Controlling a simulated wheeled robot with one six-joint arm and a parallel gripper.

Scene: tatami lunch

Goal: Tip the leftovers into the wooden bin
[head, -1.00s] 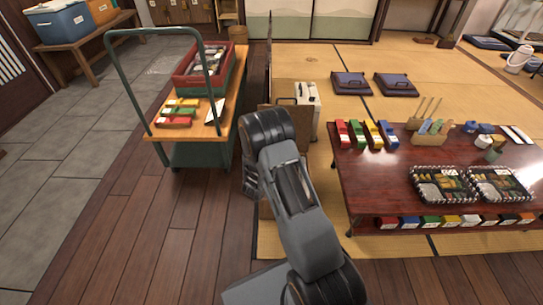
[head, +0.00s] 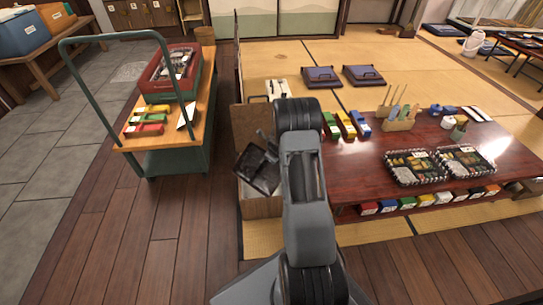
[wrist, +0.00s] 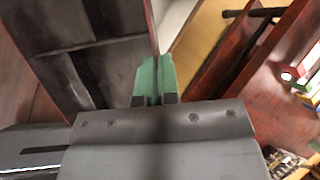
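My gripper (wrist: 154,75) has its green fingertips closed on the rim of a dark lunch box (wrist: 105,65) with dividers and a reddish outer face. The compartments I can see in the wrist view look bare. In the head view the box (head: 257,168) is steeply tilted, just left of my arm. It hangs over or in front of the wooden bin (head: 262,208), whose opening is mostly hidden by the box and arm. I cannot see any leftovers inside the bin.
A green trolley (head: 178,161) with a red crate (head: 160,82) and coloured boxes stands at left. A low red table (head: 360,178) at right holds two patterned trays (head: 400,181) (head: 484,172) and coloured boxes. A white case (head: 278,88) stands behind the bin. Plank floor is clear at front left.

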